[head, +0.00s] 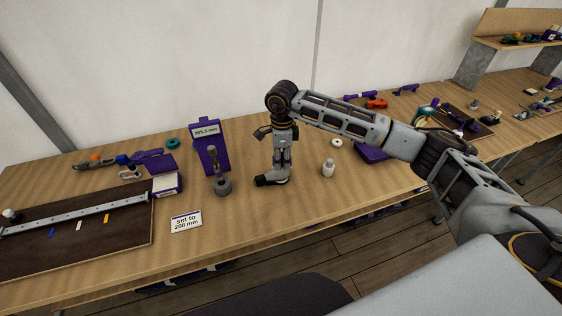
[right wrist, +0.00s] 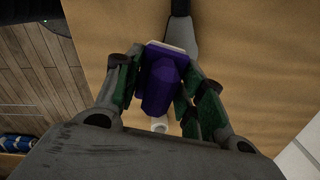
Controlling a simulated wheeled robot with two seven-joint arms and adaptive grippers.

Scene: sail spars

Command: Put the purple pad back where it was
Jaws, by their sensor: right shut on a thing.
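My right gripper (head: 270,180) is low over the middle of the table, beside a dark grey round-based tool. In the right wrist view the green-lined fingers (right wrist: 160,92) are closed around a purple piece with a pale far edge, which I take for the purple pad (right wrist: 158,80). In the head view the held piece is mostly hidden by the gripper, and I cannot tell whether it touches the table. My left gripper is not in view.
The round-based tool (head: 223,186) and a purple display stand (head: 211,152) are left of the gripper. A "set to 208 mm" card (head: 186,221) lies in front. A grey bottle (head: 328,169) and purple box (head: 370,153) are to the right. A dark board (head: 120,236) holds a long rail.

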